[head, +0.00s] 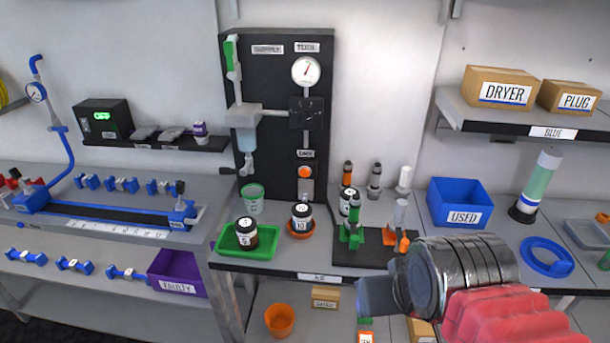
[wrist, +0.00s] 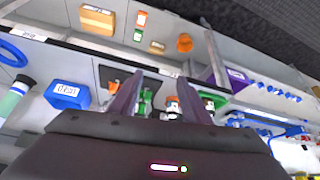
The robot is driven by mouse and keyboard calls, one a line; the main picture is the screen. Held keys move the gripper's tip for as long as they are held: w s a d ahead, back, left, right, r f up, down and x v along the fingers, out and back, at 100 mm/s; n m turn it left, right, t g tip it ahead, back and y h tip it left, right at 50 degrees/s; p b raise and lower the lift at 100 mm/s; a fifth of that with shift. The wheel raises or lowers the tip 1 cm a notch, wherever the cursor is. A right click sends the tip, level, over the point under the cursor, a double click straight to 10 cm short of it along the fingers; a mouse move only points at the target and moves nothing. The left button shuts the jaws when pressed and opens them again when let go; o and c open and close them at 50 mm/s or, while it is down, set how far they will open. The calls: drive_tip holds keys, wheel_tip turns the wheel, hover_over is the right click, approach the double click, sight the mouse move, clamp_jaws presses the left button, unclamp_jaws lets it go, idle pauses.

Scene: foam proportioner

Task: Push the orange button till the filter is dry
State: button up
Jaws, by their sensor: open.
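The orange button (head: 305,171) is on the lower right of a black upright panel (head: 275,75), under a small label. A translucent filter-like housing (head: 245,140) with a bluish lower part hangs at the panel's left; I cannot tell whether it is dry. My gripper (head: 372,297) is in front of the bench's front edge, right of and well below the button, apart from it. In the wrist view my gripper's two fingers (wrist: 160,95) stand apart with nothing held between them. The button is not visible in the wrist view.
Between gripper and panel stand a black mat (head: 375,258) with green and orange holders, jars (head: 301,216), a green tray (head: 249,247) and upright tools. A blue USED bin (head: 459,204) is to the right. A gauge (head: 306,71) is above the button.

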clamp_jaws()
idle(0.3)
idle(1.1)
